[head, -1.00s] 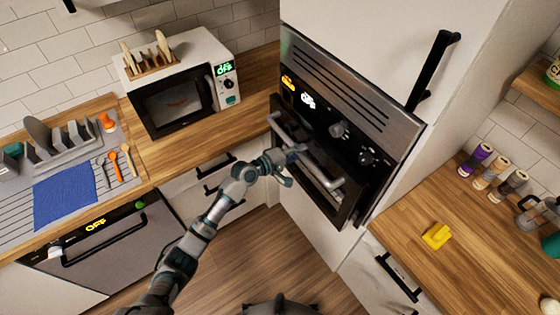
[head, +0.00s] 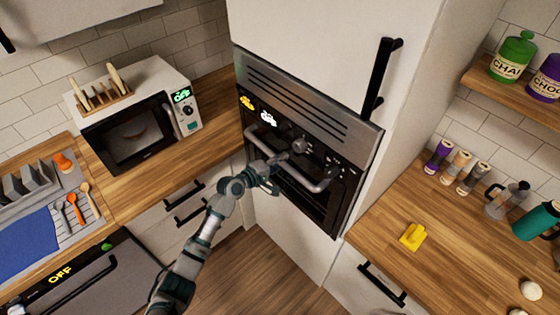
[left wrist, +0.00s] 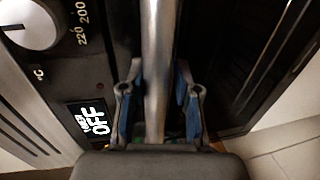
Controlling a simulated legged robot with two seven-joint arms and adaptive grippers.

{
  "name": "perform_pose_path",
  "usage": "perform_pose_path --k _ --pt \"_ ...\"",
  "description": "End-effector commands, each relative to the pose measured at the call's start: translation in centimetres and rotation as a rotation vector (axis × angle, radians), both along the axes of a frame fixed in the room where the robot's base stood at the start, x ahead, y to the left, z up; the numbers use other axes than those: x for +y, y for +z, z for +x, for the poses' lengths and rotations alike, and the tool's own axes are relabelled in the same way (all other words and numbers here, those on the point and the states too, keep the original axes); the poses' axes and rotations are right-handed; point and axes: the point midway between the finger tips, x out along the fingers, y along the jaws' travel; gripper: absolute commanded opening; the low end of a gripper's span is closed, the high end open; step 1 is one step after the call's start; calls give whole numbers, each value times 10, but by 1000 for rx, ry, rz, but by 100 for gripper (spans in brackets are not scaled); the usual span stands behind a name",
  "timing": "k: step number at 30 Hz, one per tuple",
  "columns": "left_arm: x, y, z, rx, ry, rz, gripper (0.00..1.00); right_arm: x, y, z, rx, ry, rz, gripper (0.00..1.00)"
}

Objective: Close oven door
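The black oven (head: 348,146) is built into the tall white cabinet, its steel vent panel above the knobs. Its door (head: 304,203) looks slightly ajar; the exact gap is hard to tell. The silver bar handle (head: 318,185) crosses the top of the door. My right gripper is not in view.
The right counter (head: 455,240) holds a yellow object (head: 413,237), spice jars and a teal flask. A black cabinet handle (head: 382,80) juts out above the oven. Floor is free below.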

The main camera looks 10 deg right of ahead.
Motion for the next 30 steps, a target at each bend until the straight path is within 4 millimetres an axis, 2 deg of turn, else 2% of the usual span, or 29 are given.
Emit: perform_pose_path --k 9,13,24,30 --pt "1 2 0 -3 2 -3 50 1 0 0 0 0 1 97" --pt "7 3 -4 -4 2 -3 50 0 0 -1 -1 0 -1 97" --pt "67 16 -45 -2 2 0 50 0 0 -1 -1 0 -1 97" --pt "89 21 -60 0 1 1 50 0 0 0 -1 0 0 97"
